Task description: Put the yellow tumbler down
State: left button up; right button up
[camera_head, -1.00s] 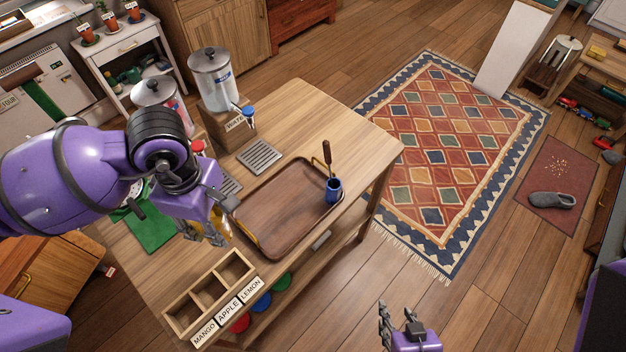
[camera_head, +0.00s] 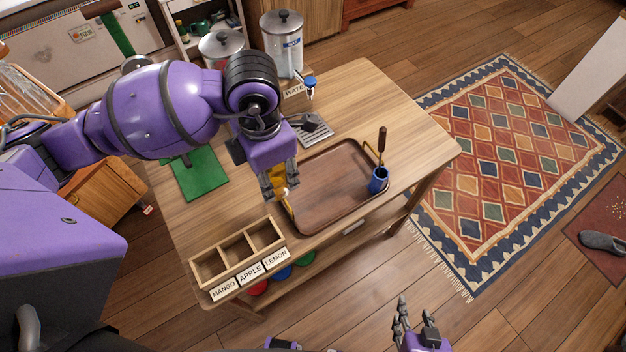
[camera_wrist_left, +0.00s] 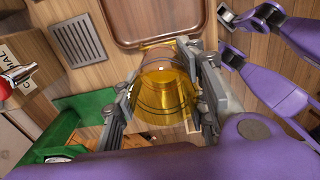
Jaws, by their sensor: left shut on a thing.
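The yellow tumbler (camera_wrist_left: 165,85) is see-through amber and sits between the two fingers of my left gripper (camera_wrist_left: 163,105). In the head view the left gripper (camera_head: 280,192) points down at the tray's left edge, and only a bit of the tumbler (camera_head: 279,180) shows between the fingers. I cannot tell whether its base touches anything. The brown wooden tray (camera_head: 335,190) lies on the table (camera_head: 385,100), its middle bare. My right gripper (camera_head: 416,322) is at the bottom of the head view, fingers apart and empty, away from the table.
A blue cup (camera_head: 379,181) with a wooden-handled tool stands at the tray's right end. A divided wooden box (camera_head: 238,255) labelled mango, apple and lemon is in front. Drink dispensers (camera_head: 283,45), a metal grate (camera_head: 314,130) and a green mat (camera_head: 200,172) are behind and left.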

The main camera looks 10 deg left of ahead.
pick_arm(q)
jog(key=w+d+f, duration=0.1)
jog(key=d+f, duration=0.1)
jog(key=w+d+f, duration=0.4)
jog(key=f, duration=0.1)
jog(key=shift+w, duration=0.2)
jog(key=shift+w+f, duration=0.15)
jog(key=shift+f, duration=1.55)
jog(key=o, duration=0.9)
jog(key=shift+f, duration=0.2)
jog(key=shift+c, duration=0.2)
jog(key=o, duration=0.4)
jog(key=shift+o, duration=0.2)
notch_tip(320, 180, up, 13)
jog(key=shift+f, duration=0.2)
